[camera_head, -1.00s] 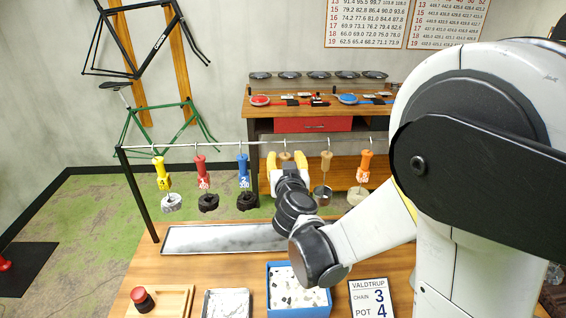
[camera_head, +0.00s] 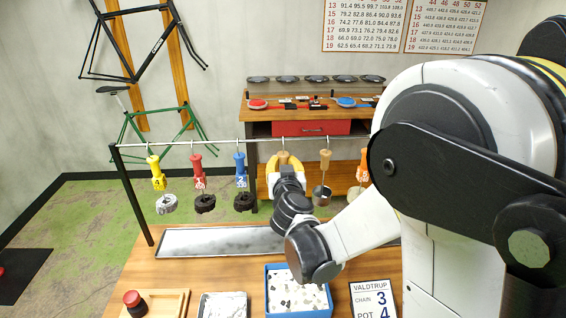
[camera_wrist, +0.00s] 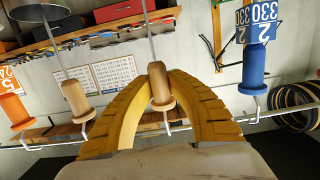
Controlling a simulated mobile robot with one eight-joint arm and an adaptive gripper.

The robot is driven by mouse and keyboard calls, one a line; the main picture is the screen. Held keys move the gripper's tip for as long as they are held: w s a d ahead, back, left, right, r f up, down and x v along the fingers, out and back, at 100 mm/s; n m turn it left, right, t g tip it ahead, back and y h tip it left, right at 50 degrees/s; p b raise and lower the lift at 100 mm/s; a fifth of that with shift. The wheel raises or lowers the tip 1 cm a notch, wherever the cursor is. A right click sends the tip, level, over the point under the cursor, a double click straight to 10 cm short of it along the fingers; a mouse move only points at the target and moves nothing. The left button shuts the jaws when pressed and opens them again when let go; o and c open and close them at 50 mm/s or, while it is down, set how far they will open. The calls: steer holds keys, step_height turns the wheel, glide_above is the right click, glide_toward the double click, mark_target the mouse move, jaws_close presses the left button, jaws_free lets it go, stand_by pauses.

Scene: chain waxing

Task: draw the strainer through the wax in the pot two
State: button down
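Several tools hang by hooks from a metal rail. My gripper (camera_head: 284,160) is at one with a light wooden handle (camera_head: 283,156). In the wrist view its yellow fingers (camera_wrist: 159,84) arch in from both sides and close on this wooden handle (camera_wrist: 160,92). A thin rod runs from the handle out of frame; my arm hides its far end, so I cannot tell whether it is the strainer. A second wooden-handled tool (camera_head: 325,160) hangs just right, with a metal cup-like end (camera_head: 321,195); it also shows in the wrist view (camera_wrist: 77,100). I see no pot two.
Yellow (camera_head: 154,170), red (camera_head: 198,172) and blue (camera_head: 240,170) tagged handles with dark or grey coils hang left along the rail (camera_head: 215,143). A long metal tray (camera_head: 205,241) lies below. A blue-rimmed box (camera_head: 270,300) and a sign (camera_head: 373,299) stand in front.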

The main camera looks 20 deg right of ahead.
mark_target(283, 154)
steer(key=shift+r+p, duration=1.15)
steer(key=shift+r, duration=0.35)
steer(key=shift+s+f, duration=0.1)
steer(key=shift+f+b+v, duration=0.15)
steer(key=shift+v, duration=0.95)
steer(key=shift+f+b+v, duration=0.15)
steer(key=shift+v, duration=0.9)
